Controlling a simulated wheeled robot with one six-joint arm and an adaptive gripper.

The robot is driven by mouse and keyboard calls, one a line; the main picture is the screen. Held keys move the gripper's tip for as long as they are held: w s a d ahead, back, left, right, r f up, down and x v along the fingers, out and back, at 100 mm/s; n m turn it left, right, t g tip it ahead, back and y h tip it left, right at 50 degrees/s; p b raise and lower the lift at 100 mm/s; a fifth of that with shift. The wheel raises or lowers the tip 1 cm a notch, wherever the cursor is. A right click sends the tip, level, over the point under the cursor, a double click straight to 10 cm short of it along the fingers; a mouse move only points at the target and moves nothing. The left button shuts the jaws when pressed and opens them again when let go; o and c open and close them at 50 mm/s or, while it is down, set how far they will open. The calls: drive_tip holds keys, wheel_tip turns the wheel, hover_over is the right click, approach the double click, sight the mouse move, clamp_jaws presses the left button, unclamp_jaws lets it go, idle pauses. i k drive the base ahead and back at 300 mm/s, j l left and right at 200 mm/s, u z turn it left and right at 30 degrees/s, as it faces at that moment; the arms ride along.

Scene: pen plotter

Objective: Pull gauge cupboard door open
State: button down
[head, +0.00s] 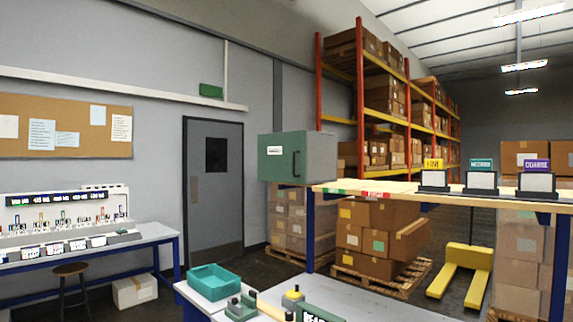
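The gauge cupboard (321,158) is a grey-green box at the left end of a raised wooden shelf. Its door (275,169) faces me and looks shut, flush with the box. The door has a white label too small to read and a dark upright bar handle (296,164) near its right edge. The inside of the cupboard is hidden. My gripper is not in view, and nothing is seen touching the handle.
The shelf (400,190) runs right from the cupboard, carrying stands marked FINE, MEDIUM and COARSE. Below is a bench with a teal tray (214,281) and small fixtures. A stool (72,285) and a labelled workbench stand left. Boxes on pallets and a yellow pallet truck (460,272) are behind.

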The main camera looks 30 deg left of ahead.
sight(282, 156)
drive_tip(key=i+j+u, duration=0.15)
drive_tip(key=i+j, duration=0.2)
drive_tip(key=i+j+u, duration=0.1)
drive_tip(key=i+j, duration=0.2)
drive_tip(key=i, duration=0.25)
drive_tip(key=i+j+u, duration=0.15)
drive_tip(key=i+j, duration=0.15)
drive_tip(key=i, duration=0.15)
drive_tip(key=i+j+u, duration=0.15)
drive_tip(key=i, duration=0.3)
drive_tip(key=i+j+u, duration=0.1)
drive_tip(key=i+j, duration=0.15)
drive_tip(key=i, duration=0.25)
